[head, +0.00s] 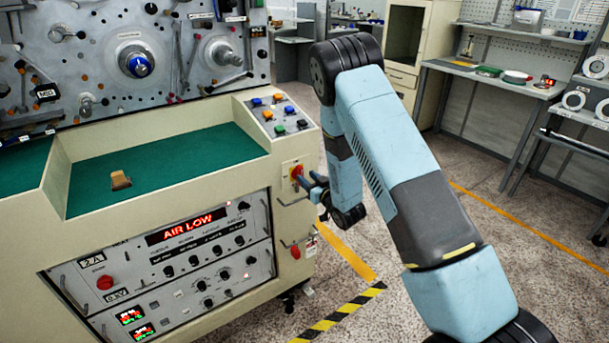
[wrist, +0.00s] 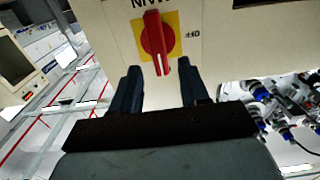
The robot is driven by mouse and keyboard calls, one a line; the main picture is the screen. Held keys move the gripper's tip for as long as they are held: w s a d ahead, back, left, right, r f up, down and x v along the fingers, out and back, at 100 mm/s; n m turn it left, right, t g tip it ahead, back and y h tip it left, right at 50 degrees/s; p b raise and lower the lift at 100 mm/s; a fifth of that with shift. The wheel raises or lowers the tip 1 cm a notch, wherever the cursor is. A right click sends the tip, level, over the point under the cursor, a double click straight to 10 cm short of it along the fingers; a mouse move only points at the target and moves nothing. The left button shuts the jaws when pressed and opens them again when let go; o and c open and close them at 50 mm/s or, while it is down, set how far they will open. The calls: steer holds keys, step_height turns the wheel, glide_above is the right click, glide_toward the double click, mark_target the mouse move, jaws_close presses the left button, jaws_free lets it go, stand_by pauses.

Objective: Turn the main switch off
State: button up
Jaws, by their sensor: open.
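The main switch (wrist: 156,42) is a red rotary handle on a yellow plate, under the word MAIN in the wrist view. Its red bar runs nearly upright in that picture, slightly tilted. In the head view the switch (head: 297,172) sits on the right end face of the cream machine. My gripper (wrist: 160,90) is open, its two dark fingers spread on either side of the handle's lower end in the picture. I cannot tell whether either finger touches it. In the head view my gripper (head: 308,182) is close to the switch and partly hidden by my arm.
The machine's sloped button panel (head: 280,115) is just above the switch. A metal handle (head: 294,200) and a red-and-white tag (head: 311,246) are below it. The control panel (head: 165,270) reads AIR LOW. Open floor lies to the right, with a workbench (head: 490,78) behind.

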mark_target(303, 173)
steer(key=shift+x, duration=1.9)
jaws_close()
steer(key=shift+d, duration=0.2)
steer(key=shift+a, duration=0.1)
